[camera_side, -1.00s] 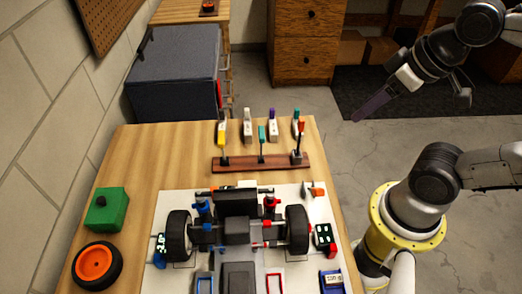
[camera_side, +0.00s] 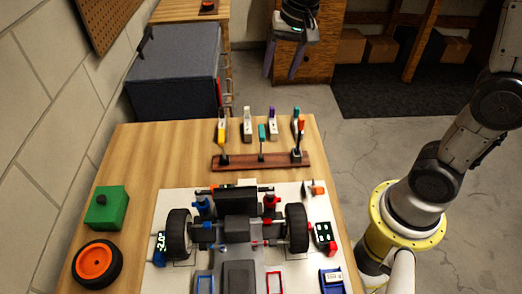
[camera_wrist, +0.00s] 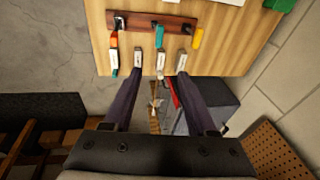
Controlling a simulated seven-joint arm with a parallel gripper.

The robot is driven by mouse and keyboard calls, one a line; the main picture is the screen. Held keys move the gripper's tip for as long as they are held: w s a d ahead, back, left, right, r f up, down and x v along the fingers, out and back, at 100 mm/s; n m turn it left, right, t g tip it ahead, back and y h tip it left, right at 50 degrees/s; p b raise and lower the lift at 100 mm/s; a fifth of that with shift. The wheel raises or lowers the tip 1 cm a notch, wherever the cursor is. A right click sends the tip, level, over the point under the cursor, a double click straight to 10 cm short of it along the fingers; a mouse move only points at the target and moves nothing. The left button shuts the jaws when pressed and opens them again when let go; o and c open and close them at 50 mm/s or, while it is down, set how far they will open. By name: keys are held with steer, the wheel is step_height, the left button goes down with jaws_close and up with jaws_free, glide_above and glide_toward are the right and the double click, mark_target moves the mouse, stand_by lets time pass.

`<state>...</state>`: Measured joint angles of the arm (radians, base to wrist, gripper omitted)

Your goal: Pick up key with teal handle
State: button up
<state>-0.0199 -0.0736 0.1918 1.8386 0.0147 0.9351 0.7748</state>
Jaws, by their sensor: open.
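The key with the teal handle (camera_side: 262,132) stands upright in the middle of a brown wooden rack (camera_side: 240,163) on the table. Its handle also shows in the wrist view (camera_wrist: 159,37), near the top centre. A yellow-handled key (camera_side: 221,138) and an orange-red-handled key (camera_side: 301,128) stand at the rack's two ends. My gripper (camera_side: 282,68) is open and empty, pointing down, high beyond the table's far edge. In the wrist view its two fingers (camera_wrist: 156,84) are wide apart, with the teal handle ahead of them.
Several small white labelled holders (camera_side: 247,125) with coloured tops stand behind the rack, close to the keys; one top is also teal (camera_side: 296,112). The racecar (camera_side: 238,230) lies in front of the rack. A green box (camera_side: 107,208) and an orange-hubbed wheel (camera_side: 97,264) sit at left.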

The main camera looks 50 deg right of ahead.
steer(key=g, duration=0.2)
glide_above(262, 130)
step_height(262, 130, down, 8)
steer(key=shift+g, duration=0.3)
step_height(262, 130, down, 10)
steer(key=shift+f, duration=3.25)
jaws_close()
